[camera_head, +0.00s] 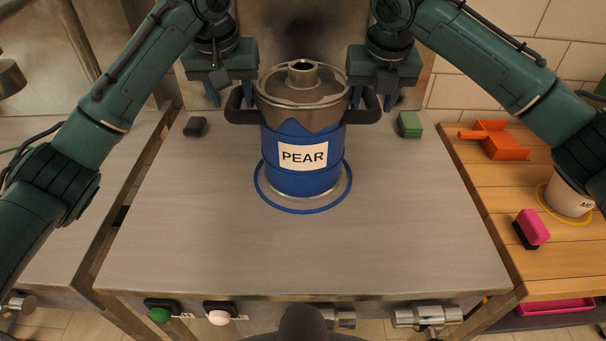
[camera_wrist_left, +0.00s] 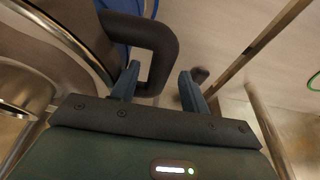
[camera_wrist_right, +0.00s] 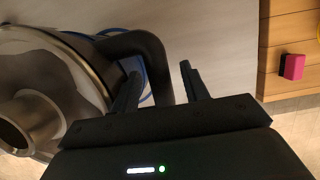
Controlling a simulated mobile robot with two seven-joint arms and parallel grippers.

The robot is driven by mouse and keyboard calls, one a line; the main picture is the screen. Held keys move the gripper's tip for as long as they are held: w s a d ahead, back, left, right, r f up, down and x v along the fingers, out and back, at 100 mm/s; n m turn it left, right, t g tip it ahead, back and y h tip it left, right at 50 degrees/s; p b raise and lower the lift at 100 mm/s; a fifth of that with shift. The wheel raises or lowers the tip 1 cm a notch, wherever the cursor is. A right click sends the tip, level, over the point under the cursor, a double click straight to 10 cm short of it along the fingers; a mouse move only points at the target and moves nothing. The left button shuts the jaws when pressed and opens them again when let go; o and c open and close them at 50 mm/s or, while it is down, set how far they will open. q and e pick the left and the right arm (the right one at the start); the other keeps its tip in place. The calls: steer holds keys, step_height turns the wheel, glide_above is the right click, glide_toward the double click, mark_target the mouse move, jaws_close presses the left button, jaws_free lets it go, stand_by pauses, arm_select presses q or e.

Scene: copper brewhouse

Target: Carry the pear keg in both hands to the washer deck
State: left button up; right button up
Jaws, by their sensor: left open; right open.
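The pear keg (camera_head: 290,178) stands upright on the steel table inside a blue ring (camera_head: 300,211). It is blue with a white PEAR label, a metal top and a dark handle on each side. My left gripper (camera_head: 228,98) is open above the left handle (camera_head: 240,106); in the left wrist view its fingers (camera_wrist_left: 159,84) are apart, with one at the handle loop (camera_wrist_left: 168,45). I cannot tell whether either touches.
A dark block (camera_head: 195,127) and a green sponge (camera_head: 410,125) lie on the table beside the keg. The front of the table (camera_head: 300,255) is clear. A wooden table at right holds an orange scoop-like item (camera_head: 498,140), a pink brush (camera_head: 532,228) and a white container (camera_head: 568,197).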

steer(key=shift+r, duration=0.1)
arm_select(q)
steer(key=v, duration=1)
steer(key=shift+r, duration=0.3)
arm_select(e)
steer(key=v, duration=1.2)
arm_select(q)
steer(key=shift+s, duration=0.15)
